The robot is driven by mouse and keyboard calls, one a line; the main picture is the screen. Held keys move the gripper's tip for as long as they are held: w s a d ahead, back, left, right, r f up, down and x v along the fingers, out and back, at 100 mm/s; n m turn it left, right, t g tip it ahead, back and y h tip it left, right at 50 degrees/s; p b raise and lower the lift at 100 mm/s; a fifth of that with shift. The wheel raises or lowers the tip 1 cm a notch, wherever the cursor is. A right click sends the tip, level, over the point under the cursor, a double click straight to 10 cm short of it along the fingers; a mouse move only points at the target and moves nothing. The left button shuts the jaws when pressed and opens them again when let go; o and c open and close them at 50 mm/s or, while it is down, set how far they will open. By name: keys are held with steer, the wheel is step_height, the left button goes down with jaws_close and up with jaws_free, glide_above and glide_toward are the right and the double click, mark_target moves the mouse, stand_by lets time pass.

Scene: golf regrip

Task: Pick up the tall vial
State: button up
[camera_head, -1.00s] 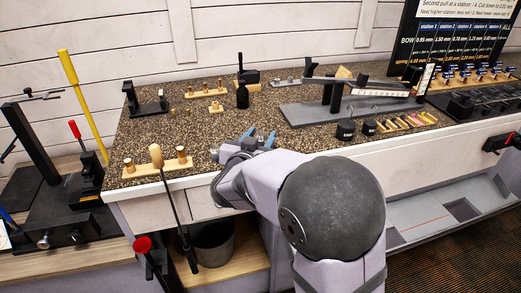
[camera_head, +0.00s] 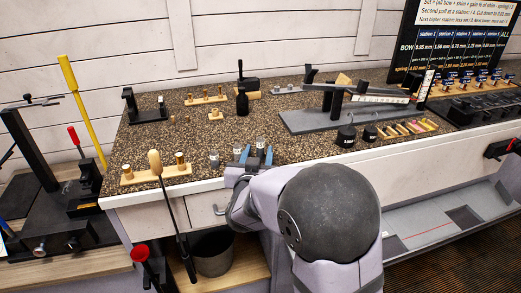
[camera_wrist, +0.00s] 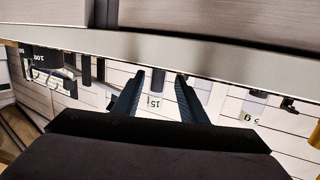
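My gripper (camera_head: 256,154) is at the front edge of the speckled bench, with its two blue fingers apart and pointing away over the top. In the wrist view, which looks upside down, the fingers (camera_wrist: 157,85) stand either side of a grey vial (camera_wrist: 158,80) with a label reading 15, with gaps at both sides. In the head view a small vial (camera_head: 260,146) shows between the fingers. Another small grey vial (camera_head: 214,158) stands to the left. A second label (camera_wrist: 252,119) shows right of the fingers in the wrist view. I cannot tell which vial is tallest.
A wooden block with brass pieces (camera_head: 157,174) lies at the front left. Bare bench (camera_head: 190,140) lies behind and left of my gripper.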

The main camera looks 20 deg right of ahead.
mark_target(262, 145)
steer(key=shift+x, duration=2.6)
steer(key=shift+d, duration=0.15)
steer(key=shift+s, duration=0.1)
steer(key=shift+c, duration=0.4)
jaws_close()
